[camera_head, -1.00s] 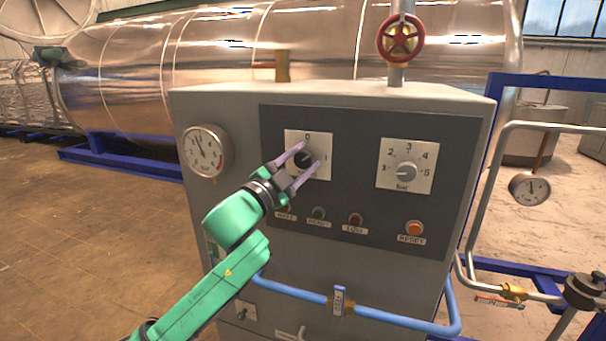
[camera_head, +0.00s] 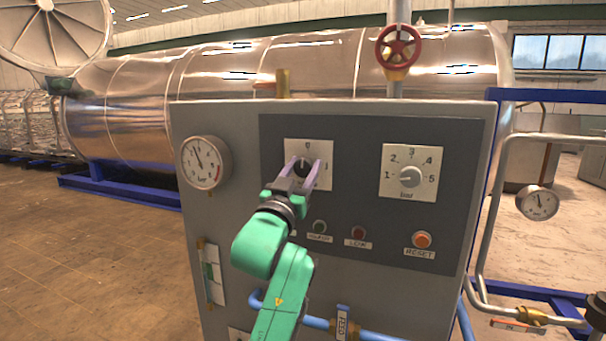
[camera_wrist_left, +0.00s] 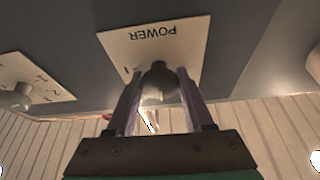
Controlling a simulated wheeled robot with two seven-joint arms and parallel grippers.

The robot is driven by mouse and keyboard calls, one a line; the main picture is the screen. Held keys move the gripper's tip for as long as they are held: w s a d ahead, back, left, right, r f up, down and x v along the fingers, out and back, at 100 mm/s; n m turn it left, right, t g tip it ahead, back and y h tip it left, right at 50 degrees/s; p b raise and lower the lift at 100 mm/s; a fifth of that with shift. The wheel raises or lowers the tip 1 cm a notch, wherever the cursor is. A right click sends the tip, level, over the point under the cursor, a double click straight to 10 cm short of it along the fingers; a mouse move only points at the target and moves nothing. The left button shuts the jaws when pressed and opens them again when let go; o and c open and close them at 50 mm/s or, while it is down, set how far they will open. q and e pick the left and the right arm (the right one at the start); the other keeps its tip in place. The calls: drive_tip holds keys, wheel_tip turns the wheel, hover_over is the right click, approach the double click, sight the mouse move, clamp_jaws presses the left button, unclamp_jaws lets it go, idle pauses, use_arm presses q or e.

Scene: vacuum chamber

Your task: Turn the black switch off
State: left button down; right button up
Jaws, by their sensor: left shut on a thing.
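The black switch (camera_head: 303,167) is a round knob on a white plate marked 0 and 1, at the upper left of the dark panel. It also shows in the left wrist view (camera_wrist_left: 159,80), on a plate lettered POWER. My left gripper (camera_head: 304,168) is shut on the black switch, one finger on each side of it. The fingers partly hide the knob in the head view. The knob appears to point up toward the 0 mark, as far as the fingers let me see. My right gripper is not in view.
A grey bar selector knob (camera_head: 410,177) is to the right on the same panel. Below are small button lights and an orange RESET button (camera_head: 421,240). A pressure gauge (camera_head: 204,163) is at left, a red valve wheel (camera_head: 398,46) above, blue pipes below.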

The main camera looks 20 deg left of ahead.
use_arm(q)
drive_tip(key=shift+r+n+y, duration=0.1)
drive_tip(key=shift+n+y, duration=0.3)
drive_tip(key=shift+n, duration=0.2)
drive_tip(key=shift+c, duration=1.5)
unclamp_jaws()
drive_tip(key=shift+s+f+b, duration=0.15)
drive_tip(key=shift+f+b, duration=0.15)
drive_tip(key=b+v, duration=0.4)
drive_tip(key=v, duration=1)
drive_tip(key=shift+b, duration=0.35)
